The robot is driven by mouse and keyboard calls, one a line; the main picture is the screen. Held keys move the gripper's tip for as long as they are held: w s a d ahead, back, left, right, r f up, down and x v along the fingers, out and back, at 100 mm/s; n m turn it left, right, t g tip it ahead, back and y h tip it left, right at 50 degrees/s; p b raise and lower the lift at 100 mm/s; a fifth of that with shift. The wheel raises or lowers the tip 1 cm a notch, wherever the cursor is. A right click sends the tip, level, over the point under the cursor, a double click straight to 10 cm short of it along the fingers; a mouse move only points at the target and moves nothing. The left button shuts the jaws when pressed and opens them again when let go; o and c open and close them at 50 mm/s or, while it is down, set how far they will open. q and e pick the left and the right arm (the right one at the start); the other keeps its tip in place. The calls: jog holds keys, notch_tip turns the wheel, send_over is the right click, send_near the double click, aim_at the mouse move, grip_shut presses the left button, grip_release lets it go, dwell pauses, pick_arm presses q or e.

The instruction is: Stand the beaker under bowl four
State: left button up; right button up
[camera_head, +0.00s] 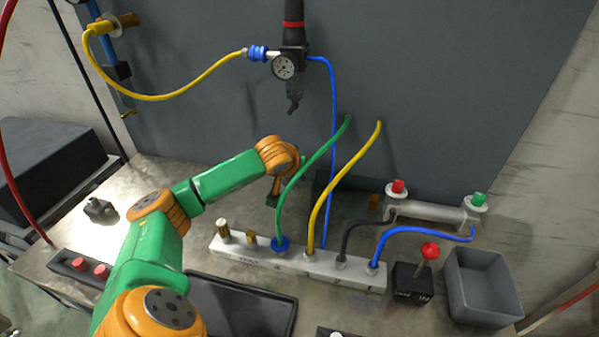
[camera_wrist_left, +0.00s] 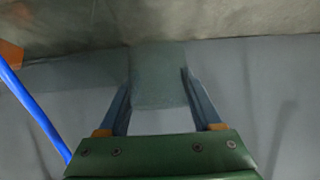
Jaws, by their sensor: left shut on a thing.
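In the left wrist view my left gripper (camera_wrist_left: 157,80) is shut on a pale, see-through beaker (camera_wrist_left: 160,62), which sits between the two fingers. In the head view my left arm reaches toward the back panel, and its wrist (camera_head: 277,155) is behind the green hose. The fingers and beaker are mostly hidden there. A regulator with a round gauge (camera_head: 284,67) hangs on the panel above the wrist, with a dark clear bowl (camera_head: 292,102) under it. I see no number on this bowl. My right gripper is not in view.
Green (camera_head: 309,164), yellow (camera_head: 335,182) and blue (camera_head: 333,120) hoses run close to the arm. A white port block (camera_head: 325,270) lies in front. A grey bin (camera_head: 485,285) and a black box with a red knob (camera_head: 412,283) stand at the right. A black tray (camera_head: 245,312) lies in front.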

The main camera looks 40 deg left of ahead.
pick_arm(q)
jog(key=x, duration=0.2)
jog(key=shift+w+f, duration=0.1)
jog(key=shift+f, duration=0.2)
jog(key=shift+w+a+f, duration=0.1)
jog(key=shift+f, duration=0.9)
jog(key=shift+w+f, duration=0.1)
jog(key=shift+f, duration=0.9)
jog(key=o, duration=1.2)
jog(key=shift+r+p, duration=0.25)
jog(key=shift+p, duration=0.1)
jog(key=v, duration=1.2)
jog(key=shift+a, duration=0.1)
